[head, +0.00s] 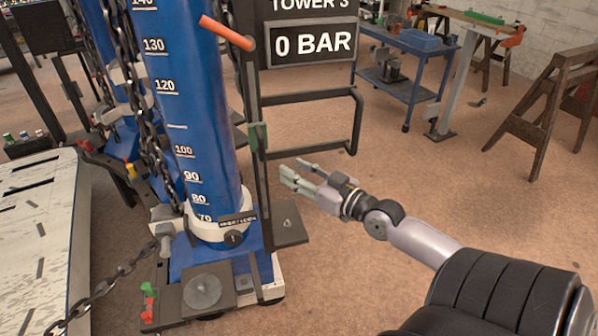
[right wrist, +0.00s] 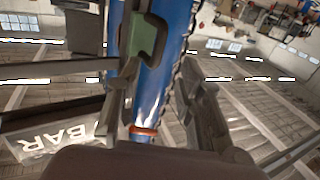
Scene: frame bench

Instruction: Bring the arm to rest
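My right gripper (head: 298,173) reaches in from the lower right in the head view, just right of the blue tower (head: 190,110). Its two fingers are apart, with nothing held between them. In the right wrist view the spread fingers of the right gripper (right wrist: 160,85) frame part of the blue tower (right wrist: 178,30). A green piece (head: 258,137) on the tower's dark upright is up and left of the fingertips, apparently apart from them. It also shows in the right wrist view (right wrist: 150,42). My left gripper is not in view.
A dark tube frame (head: 356,125) stands behind the gripper, under the "0 BAR" sign (head: 313,44). An orange bar (head: 227,33) juts from the tower. A blue cart (head: 408,40) and wooden trestle (head: 545,110) stand farther back.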

